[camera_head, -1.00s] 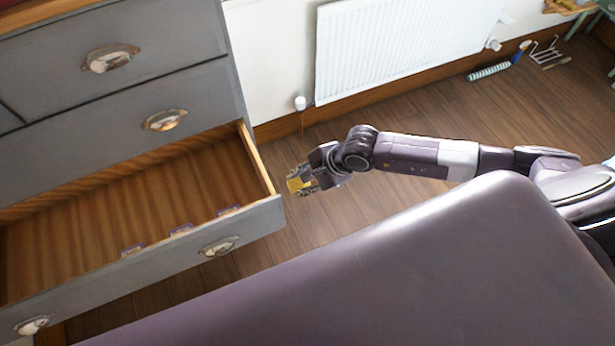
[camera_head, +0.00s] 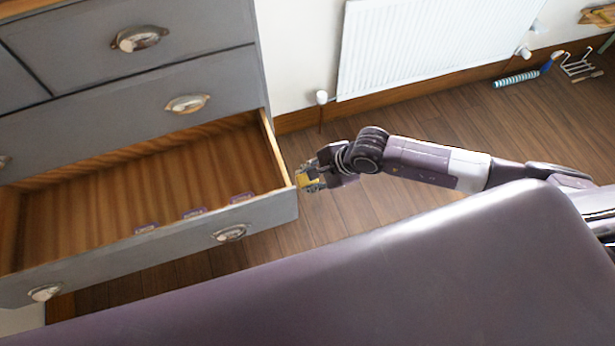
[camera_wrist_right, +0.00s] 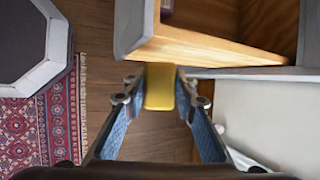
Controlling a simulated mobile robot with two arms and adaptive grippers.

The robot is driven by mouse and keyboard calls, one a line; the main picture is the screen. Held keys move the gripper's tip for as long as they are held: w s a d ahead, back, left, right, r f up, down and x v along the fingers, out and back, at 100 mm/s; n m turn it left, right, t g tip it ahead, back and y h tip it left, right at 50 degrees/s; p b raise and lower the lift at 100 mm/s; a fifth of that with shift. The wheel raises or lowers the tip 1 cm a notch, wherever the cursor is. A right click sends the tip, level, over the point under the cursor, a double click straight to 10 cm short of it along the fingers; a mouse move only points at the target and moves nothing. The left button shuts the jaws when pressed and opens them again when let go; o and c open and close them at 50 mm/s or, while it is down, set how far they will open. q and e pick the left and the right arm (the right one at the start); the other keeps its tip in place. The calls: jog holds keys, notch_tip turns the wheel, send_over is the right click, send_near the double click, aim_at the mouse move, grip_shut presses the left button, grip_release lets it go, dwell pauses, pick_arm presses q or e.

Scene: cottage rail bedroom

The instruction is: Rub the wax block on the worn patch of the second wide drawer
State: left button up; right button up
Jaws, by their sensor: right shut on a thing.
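The wide drawer (camera_head: 283,205) of the grey chest is pulled open in the head view, its wooden inside bare except for several small purplish items along the front. My right gripper (camera_head: 308,180) is just outside the drawer's right side, near its front corner. It is shut on the yellow wax block (camera_wrist_right: 160,87), which shows between the blue-padded fingers in the right wrist view. There the block is close to the drawer's wooden side (camera_wrist_right: 195,50); I cannot tell whether they touch. I cannot make out the worn patch. My left gripper is not in view.
A white radiator (camera_head: 435,45) hangs on the wall behind, with a pipe valve (camera_head: 322,97) near the chest. A rack and a blue-handled brush lie on the floor at the upper right. A patterned red rug (camera_wrist_right: 35,135) shows in the wrist view.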

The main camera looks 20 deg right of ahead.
jog(key=shift+a, duration=1)
jog(key=shift+w+b, duration=2.9)
jog(key=shift+w, duration=0.85)
jog(key=shift+s+a+p, duration=0.1)
jog(key=shift+s+p, duration=0.8)
jog(key=shift+s, duration=2.9)
